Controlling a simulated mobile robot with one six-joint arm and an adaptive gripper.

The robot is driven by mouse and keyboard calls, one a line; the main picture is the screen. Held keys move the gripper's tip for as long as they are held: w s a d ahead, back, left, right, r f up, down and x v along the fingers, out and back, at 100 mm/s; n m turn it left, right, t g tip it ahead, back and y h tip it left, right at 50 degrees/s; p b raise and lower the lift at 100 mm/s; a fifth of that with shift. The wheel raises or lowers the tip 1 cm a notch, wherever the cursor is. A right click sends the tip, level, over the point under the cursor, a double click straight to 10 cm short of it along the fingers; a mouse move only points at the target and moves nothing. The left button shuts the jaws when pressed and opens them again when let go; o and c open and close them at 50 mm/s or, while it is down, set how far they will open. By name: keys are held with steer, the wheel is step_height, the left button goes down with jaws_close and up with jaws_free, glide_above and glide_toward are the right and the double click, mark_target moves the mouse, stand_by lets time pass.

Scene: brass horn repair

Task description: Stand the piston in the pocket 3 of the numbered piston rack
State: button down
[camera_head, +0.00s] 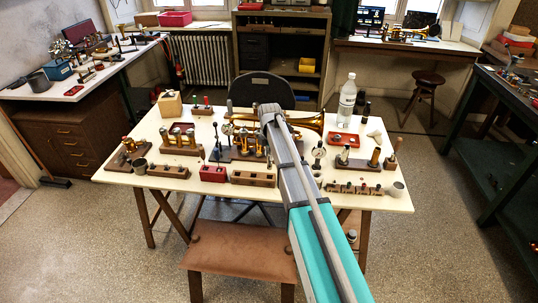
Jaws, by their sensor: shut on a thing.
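My arm (300,190) reaches from the lower right up over the middle of the cream table, and its upper end bends over beside the brass horn. My gripper cannot be made out; it appears hidden behind the arm. Two low wooden blocks with pockets lie along the table's front: one at the left (168,172) and one at the centre (253,179). Either could be the numbered piston rack; no numbers are legible, so pocket 3 cannot be picked out. The piston cannot be identified here.
The table (120,176) is crowded. A brass horn (308,123) and clear bottle (347,100) stand toward the back. A red box (213,174) is between the two blocks. A metal cup (397,189) is at the front right. A brown bench (238,252) stands before the table.

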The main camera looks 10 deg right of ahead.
mark_target(269, 169)
steer(key=shift+f+b, duration=1.6)
steer(key=shift+f, duration=0.15)
steer(key=shift+f+b, duration=2.25)
stand_by(0.7)
steer(key=shift+c, duration=2.1)
jaws_free()
steer(key=shift+r, duration=0.2)
